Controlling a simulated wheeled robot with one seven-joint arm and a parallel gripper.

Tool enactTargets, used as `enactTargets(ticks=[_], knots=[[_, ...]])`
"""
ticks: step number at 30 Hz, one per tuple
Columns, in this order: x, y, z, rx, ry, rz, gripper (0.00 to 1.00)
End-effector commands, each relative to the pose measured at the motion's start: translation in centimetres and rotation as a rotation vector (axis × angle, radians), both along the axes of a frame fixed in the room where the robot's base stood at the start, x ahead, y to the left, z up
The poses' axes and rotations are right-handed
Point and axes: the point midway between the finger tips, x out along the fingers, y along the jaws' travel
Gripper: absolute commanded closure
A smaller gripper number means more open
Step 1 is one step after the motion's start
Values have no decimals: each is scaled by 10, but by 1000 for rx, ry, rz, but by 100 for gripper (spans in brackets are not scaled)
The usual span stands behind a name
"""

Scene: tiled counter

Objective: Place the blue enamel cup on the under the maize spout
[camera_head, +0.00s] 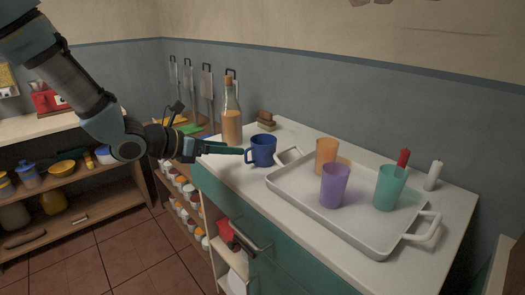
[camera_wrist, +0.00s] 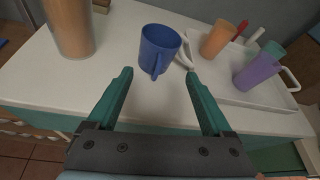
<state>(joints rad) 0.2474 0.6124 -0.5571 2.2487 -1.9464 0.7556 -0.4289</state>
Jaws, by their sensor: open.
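The blue enamel cup (camera_head: 263,152) stands upright on the white counter, left of the tray. In the wrist view the cup (camera_wrist: 158,47) is just ahead of my fingertips, its handle pointing toward me. My gripper (camera_head: 240,151) is open and empty. In the wrist view its two teal fingers (camera_wrist: 158,74) are spread on the near side of the cup, with the handle between their lines. I cannot make out a maize spout in either view.
A tall bottle of orange-brown liquid (camera_head: 231,127) stands left of the cup. A white tray (camera_head: 300,193) on the right holds orange (camera_head: 326,155), purple (camera_head: 334,186) and teal (camera_head: 389,187) tumblers. A wooden shelf unit (camera_head: 70,178) stands at left.

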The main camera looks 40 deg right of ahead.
Motion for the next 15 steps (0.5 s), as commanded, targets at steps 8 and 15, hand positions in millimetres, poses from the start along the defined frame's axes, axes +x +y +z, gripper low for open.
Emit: enactTargets(ticks=[8, 15], knots=[[-4, -27, -11, 1, -2, -1, 15], [-6, -53, -17, 2, 1, -3, 15]])
